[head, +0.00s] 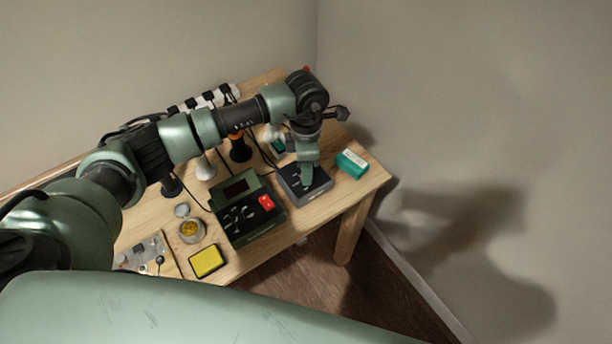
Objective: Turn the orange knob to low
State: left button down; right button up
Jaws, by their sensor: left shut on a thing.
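My left gripper (306,180) reaches down from above onto the top of a small dark grey box (319,188) near the right end of the workbench. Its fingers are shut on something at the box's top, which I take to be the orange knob. The fingers hide the knob, so I cannot see its colour or which way it points. Small pale markings show on the box's top beside the fingers. My right gripper is not in view.
A green station with a red switch (265,202) stands left of the box on the workbench (300,225). A teal box (351,163) lies to its right. A yellow sponge (207,261) and a brass-coloured tip cleaner (190,230) are at the front left. Walls stand behind and right.

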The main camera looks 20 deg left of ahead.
pick_arm(q)
jog(key=shift+f+m+b, duration=0.1)
jog(key=shift+m+b, duration=1.2)
jog(key=shift+m, duration=0.1)
jog(key=shift+d, duration=0.1)
jog(key=c, duration=1.1)
grip_release()
jog(key=shift+c, duration=0.2)
jog(key=r, duration=0.2)
jog(key=r+b, duration=0.1)
jog(key=r, duration=0.5)
jog(key=shift+w, duration=0.25)
